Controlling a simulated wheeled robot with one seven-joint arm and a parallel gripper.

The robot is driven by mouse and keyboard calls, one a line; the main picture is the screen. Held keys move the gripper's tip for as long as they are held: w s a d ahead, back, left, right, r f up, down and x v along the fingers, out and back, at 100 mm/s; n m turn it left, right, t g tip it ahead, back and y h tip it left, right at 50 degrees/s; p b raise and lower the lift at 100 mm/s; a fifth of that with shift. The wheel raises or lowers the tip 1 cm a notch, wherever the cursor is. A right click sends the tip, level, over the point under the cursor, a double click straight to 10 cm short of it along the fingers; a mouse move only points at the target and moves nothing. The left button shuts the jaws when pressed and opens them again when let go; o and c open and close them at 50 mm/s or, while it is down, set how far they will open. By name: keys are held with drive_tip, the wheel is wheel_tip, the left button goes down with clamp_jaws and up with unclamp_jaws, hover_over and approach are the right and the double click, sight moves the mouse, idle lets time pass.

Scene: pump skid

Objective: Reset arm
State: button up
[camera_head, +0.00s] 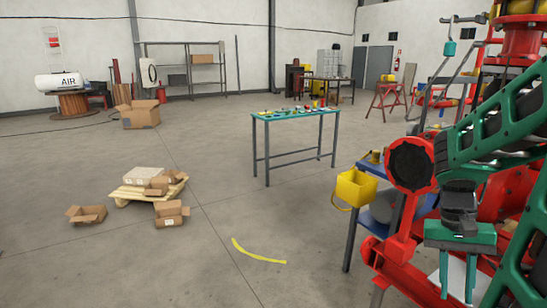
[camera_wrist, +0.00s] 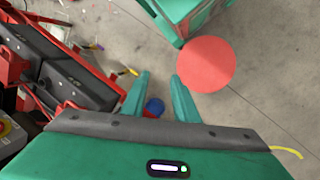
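My gripper (camera_head: 457,290) is at the lower right of the head view, its green body above and two fingers pointing down. In the wrist view its two green fingers (camera_wrist: 160,85) stand apart with a clear gap and nothing held between them. A small blue and red item (camera_wrist: 154,107) shows low between the fingers, apparently beyond them; I cannot tell what it is. My green and dark arm fills the right edge of the head view.
Red pump-skid parts (camera_head: 410,165) stand close beside the gripper. A yellow bin (camera_head: 355,188) sits at a blue table. A green-topped workbench (camera_head: 295,115) holds several small items. Boxes lie around a pallet (camera_head: 130,193). A yellow strip (camera_head: 258,254) lies on otherwise open floor.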

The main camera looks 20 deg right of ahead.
drive_tip(key=s+a+r+n+t, duration=0.2)
drive_tip(key=a+r+n+t, duration=0.1)
drive_tip(key=a, duration=0.6)
drive_tip(key=shift+s+a+y, duration=0.2)
drive_tip(key=shift+a+y, duration=0.2)
drive_tip(key=shift+d, duration=0.1)
